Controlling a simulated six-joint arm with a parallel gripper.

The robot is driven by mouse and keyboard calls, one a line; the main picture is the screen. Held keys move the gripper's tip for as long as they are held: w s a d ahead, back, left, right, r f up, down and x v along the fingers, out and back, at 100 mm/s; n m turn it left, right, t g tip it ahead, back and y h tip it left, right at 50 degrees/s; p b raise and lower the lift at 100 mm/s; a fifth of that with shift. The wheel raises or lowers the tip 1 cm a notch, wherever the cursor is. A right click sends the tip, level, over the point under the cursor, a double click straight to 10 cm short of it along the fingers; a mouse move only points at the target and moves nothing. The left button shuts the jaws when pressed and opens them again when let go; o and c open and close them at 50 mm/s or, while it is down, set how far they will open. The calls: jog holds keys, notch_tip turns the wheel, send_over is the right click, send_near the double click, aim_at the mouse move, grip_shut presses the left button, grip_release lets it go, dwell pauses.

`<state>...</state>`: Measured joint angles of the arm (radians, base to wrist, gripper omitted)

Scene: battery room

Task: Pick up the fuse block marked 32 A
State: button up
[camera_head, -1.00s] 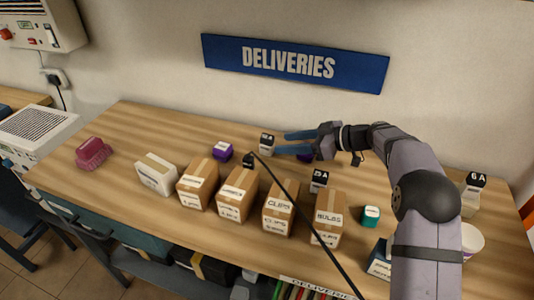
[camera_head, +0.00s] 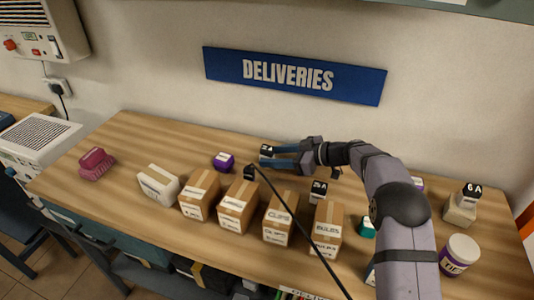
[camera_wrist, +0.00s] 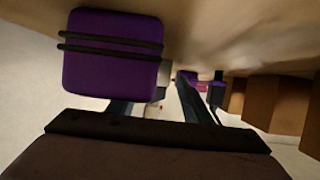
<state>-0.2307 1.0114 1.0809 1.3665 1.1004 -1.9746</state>
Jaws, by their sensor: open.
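A small block with a black top and pale body (camera_head: 266,152) stands towards the back of the bench in the head view. Its marking is too small to read surely. My gripper (camera_head: 272,157) is open, reaching in from the right, with its blue fingertips at this block. I cannot tell whether they touch it. In the wrist view, the two dark fingers (camera_wrist: 160,108) are apart, with a pale shape (camera_wrist: 165,92) between them, partly hidden. Another block reads 25 A (camera_head: 318,191), and one at the far right reads 6 A (camera_head: 461,207).
A purple block (camera_wrist: 111,55) with dark bands looms close at upper left in the wrist view. A purple box (camera_head: 223,161) and a small black object (camera_head: 249,172) stand left of my gripper. Cardboard boxes (camera_head: 238,206) line the front.

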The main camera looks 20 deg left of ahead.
aim_at(269, 149)
jog(key=shift+x, duration=1.05)
grip_shut()
jog(key=shift+r, duration=0.1)
jog(key=shift+d+r+b, duration=0.1)
jog(key=shift+r+b, duration=0.8)
jog(key=shift+r, duration=4.1)
